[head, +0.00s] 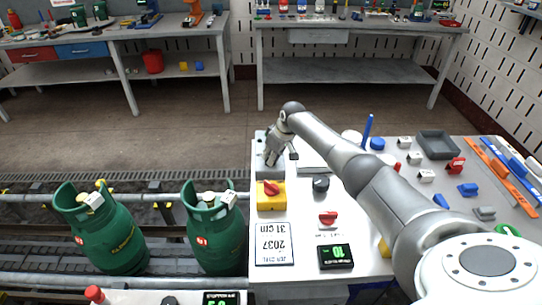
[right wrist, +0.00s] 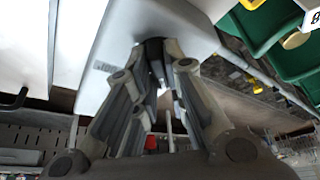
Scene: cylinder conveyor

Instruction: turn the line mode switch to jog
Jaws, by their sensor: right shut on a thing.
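A light grey box stands at the far left corner of the bench; it also shows in the right wrist view (right wrist: 115,40). A small dark knob (right wrist: 154,46) sits on its face, mostly hidden by the fingers. I take this for the line mode switch. A short printed label (right wrist: 105,67), perhaps JOG, is beside it. My right gripper (head: 272,157) reaches down to the box, fingers shut on the knob. The knob's pointing direction cannot be made out. My left gripper is not in view.
Near the box are a yellow box with a red switch (head: 271,189), a black knob (head: 320,184), a red switch (head: 327,218) and a green display (head: 337,256). Green gas cylinders (head: 108,235) stand on the conveyor at left. Loose parts cover the bench's right side.

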